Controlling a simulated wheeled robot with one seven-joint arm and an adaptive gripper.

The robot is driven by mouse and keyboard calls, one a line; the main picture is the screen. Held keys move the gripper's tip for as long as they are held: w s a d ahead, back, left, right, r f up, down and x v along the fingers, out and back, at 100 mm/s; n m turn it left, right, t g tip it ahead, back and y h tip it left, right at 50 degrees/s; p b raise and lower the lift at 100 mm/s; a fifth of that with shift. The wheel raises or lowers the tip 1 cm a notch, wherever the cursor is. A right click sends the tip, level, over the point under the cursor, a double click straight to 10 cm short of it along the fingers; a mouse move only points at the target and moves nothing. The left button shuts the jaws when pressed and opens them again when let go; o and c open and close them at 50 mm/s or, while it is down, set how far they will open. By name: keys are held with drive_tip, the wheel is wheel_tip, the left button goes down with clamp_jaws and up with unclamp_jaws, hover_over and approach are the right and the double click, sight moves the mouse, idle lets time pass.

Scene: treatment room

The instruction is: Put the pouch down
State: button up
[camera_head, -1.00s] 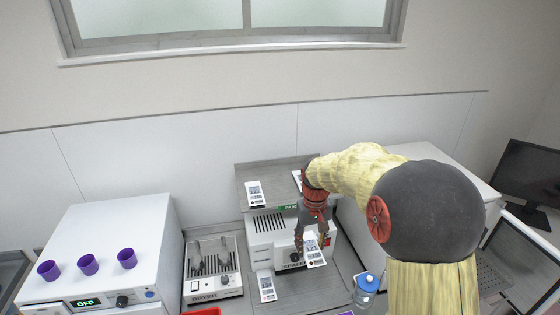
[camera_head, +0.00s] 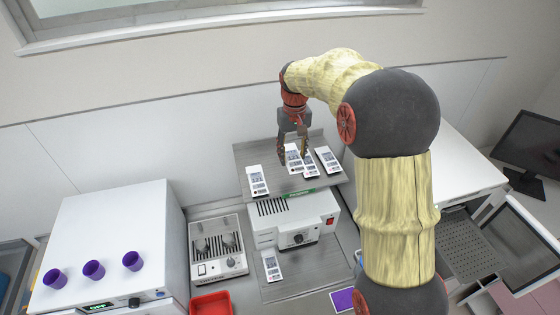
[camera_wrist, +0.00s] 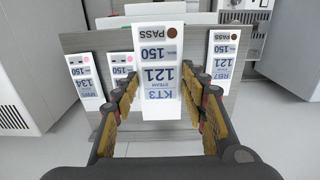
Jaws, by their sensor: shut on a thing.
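My gripper (camera_head: 294,158) is shut on a white pouch (camera_wrist: 160,75) labelled KT3, 121 STEAM, 150, PASS, with a brown dot. It holds the pouch over the grey raised shelf (camera_head: 275,152); I cannot tell whether the pouch touches it. In the wrist view, pouch RB7 (camera_wrist: 220,58), with a brown dot, lies to the right. Pouch MW5 (camera_wrist: 86,80) and another pouch (camera_wrist: 122,68), both with pink dots, lie to the left, the nearer one partly hidden. In the head view, a pouch (camera_head: 257,180) lies at the shelf's left and another (camera_head: 328,160) at its right.
A white device (camera_head: 298,228) stands below the shelf. Another pouch (camera_head: 271,265) lies on the bench in front. A tool-holding unit (camera_head: 217,248), a red tray (camera_head: 211,304) and a white oven (camera_head: 105,240) with purple cups (camera_head: 94,269) are to the left.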

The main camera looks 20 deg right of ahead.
drive_tip(key=p, duration=0.2)
hover_over(280, 171)
wheel_tip(280, 171, down, 5)
drive_tip(key=shift+s+d+f, duration=0.1)
drive_tip(key=shift+s+f, duration=0.05)
drive_tip(key=shift+f, duration=0.45)
drive_tip(key=shift+w+f+p, duration=0.15)
drive_tip(key=shift+f+p, duration=0.15)
drive_tip(key=shift+f, duration=0.5)
drive_tip(key=shift+w+f+p, duration=0.1)
drive_tip(key=shift+f+p, duration=0.15)
drive_tip(key=shift+f, duration=0.5)
drive_tip(key=shift+s, duration=0.1)
drive_tip(key=shift+f, duration=0.15)
drive_tip(key=o, duration=1)
